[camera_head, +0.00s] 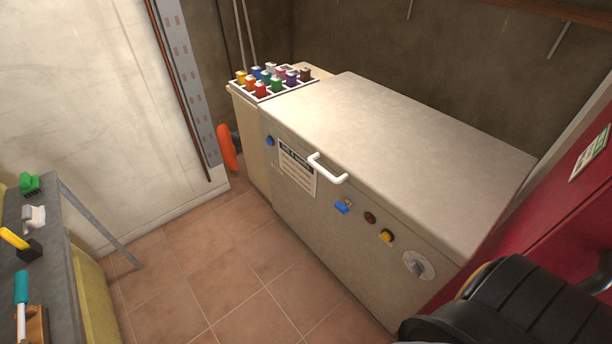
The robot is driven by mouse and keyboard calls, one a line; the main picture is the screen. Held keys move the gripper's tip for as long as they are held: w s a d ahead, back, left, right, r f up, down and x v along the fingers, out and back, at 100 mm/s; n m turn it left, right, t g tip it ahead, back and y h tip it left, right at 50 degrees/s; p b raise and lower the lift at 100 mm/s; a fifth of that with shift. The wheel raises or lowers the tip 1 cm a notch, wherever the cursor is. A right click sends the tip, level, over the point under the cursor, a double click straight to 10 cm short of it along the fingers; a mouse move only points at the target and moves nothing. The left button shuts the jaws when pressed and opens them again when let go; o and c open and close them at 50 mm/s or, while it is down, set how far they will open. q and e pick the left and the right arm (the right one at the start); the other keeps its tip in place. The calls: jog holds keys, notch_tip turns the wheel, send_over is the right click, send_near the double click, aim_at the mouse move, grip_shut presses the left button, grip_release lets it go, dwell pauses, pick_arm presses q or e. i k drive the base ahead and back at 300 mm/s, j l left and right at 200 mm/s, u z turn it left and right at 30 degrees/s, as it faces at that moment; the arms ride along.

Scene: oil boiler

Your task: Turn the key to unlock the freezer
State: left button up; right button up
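The freezer is a beige chest with its lid (430,140) closed and a white handle (328,169) at the lid's front edge. On its front panel (310,225), below the handle, a small blue piece (342,207) looks like a key in a lock; its exact turn is too small to tell. To its right are a dark reddish round light or button (370,218), a yellow knob (386,236) and a grey dial on a round white plate (419,266). Another small blue piece (269,141) sits at the panel's left end. Neither of my grippers is in view.
A grey workbench (50,245) with brushes and tools is at left. A red cabinet (545,215) and a black ribbed object (530,300) are at right. The tiled floor (215,270) before the freezer is clear.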

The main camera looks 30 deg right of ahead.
aim_at(339, 205)
jog(key=i+z, duration=0.2)
jog(key=i, duration=0.2)
jog(key=i+j+z, duration=0.2)
jog(key=i, duration=0.2)
jog(key=i+j+z, duration=0.25)
jog(key=i, duration=0.15)
jog(key=i+j+z, duration=0.15)
jog(key=z, duration=0.3)
jog(key=i+j+z, duration=0.25)
jog(key=z, duration=0.2)
jog(key=i+j+z, duration=0.3)
jog(key=z, duration=0.15)
jog(key=i+j+z, duration=0.1)
jog(key=j+z, duration=0.8)
jog(key=i+l, duration=0.05)
